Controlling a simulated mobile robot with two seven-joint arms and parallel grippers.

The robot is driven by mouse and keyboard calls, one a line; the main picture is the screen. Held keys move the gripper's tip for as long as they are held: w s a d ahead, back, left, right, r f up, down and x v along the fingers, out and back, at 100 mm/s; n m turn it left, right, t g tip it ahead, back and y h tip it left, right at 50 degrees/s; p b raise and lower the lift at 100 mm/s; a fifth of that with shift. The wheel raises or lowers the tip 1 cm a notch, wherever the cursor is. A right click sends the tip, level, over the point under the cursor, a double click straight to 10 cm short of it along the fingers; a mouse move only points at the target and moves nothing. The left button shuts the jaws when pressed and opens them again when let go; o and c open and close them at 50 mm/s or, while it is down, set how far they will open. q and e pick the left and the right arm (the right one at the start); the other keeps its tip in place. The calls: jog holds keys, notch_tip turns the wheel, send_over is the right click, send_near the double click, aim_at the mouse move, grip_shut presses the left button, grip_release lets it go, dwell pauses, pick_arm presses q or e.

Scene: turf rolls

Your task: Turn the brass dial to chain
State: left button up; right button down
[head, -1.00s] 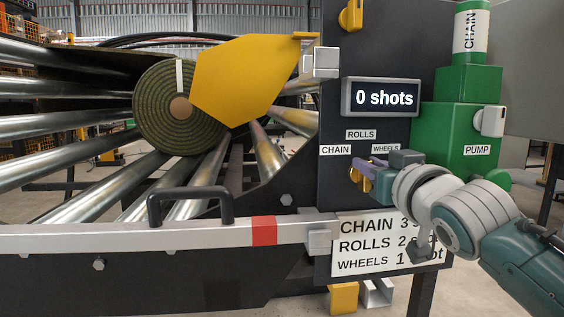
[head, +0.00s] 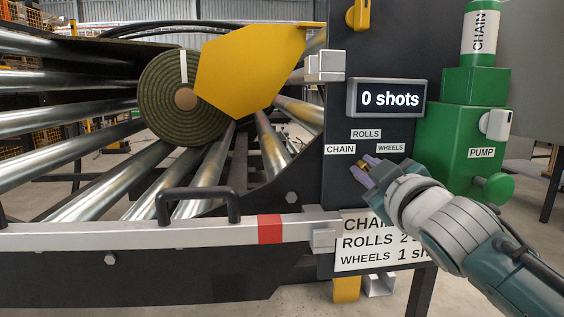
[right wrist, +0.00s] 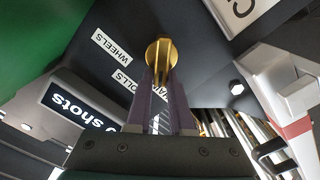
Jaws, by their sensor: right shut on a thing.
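The brass dial (head: 366,164) is on the dark panel below its labels. The CHAIN label (head: 340,149) is to its left, the ROLLS label (head: 366,134) above and the WHEELS label (head: 390,147) to its right. My right gripper (head: 369,171) is shut on the dial, its purple fingers partly hiding it. In the right wrist view the dial (right wrist: 161,50) shows beyond the fingertips (right wrist: 161,72). I cannot tell which label it points to. My left gripper is not in view.
A display (head: 388,98) reads "0 shots" above the labels. A green pump (head: 465,130) with a round green knob (head: 496,188) stands to the right. A white shot-count sign (head: 365,245) is below the dial, partly covered by my arm. A turf roll (head: 165,110) lies at left.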

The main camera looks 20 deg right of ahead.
jog(key=shift+a+n, duration=0.1)
jog(key=shift+n, duration=0.5)
jog(key=c, duration=0.8)
grip_release()
jog(key=shift+s, duration=0.2)
jog(key=p+v, duration=0.3)
jog(key=v, duration=0.6)
jog(key=shift+s+a, duration=0.15)
jog(key=shift+s, duration=0.1)
